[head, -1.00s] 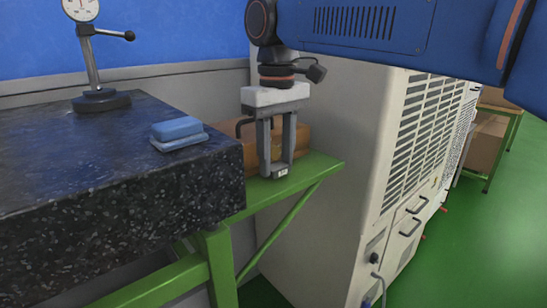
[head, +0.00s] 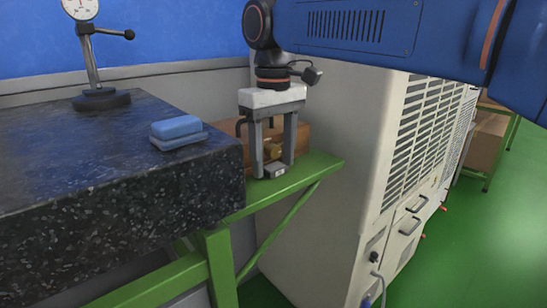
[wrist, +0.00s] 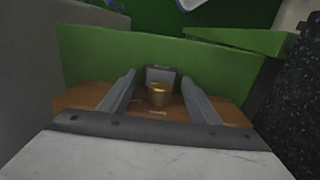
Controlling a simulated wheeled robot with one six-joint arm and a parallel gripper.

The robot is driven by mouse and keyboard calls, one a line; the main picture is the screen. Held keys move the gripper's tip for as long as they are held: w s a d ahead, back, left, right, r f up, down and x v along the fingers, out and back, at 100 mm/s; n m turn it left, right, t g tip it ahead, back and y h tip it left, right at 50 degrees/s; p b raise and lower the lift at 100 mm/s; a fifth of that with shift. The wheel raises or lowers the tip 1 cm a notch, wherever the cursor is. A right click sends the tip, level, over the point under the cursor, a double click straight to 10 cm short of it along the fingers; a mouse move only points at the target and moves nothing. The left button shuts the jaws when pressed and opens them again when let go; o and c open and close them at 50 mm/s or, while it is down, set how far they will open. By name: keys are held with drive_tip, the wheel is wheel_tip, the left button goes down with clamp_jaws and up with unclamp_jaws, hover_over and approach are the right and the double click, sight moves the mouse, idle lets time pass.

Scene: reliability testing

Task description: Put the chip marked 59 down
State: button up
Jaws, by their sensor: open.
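A small grey chip (head: 275,170) lies on the green shelf (head: 318,168), close to its front edge. No number can be read on it. My gripper (head: 273,167) points down over it, with its open fingers on either side of the chip. In the wrist view the chip (wrist: 160,74) shows between the tips of the spread fingers (wrist: 159,82), with a gap on each side.
A wooden box (head: 302,137) with a brass knob (wrist: 157,96) stands on the shelf right behind the fingers. A dark granite table (head: 60,160) with a blue block (head: 177,128) and a dial gauge stand (head: 100,99) is at left. A beige cabinet (head: 350,150) stands at right.

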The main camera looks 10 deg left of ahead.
wheel_tip(320, 180, up, 12)
drive_tip(key=shift+r, duration=0.1)
idle(0.5)
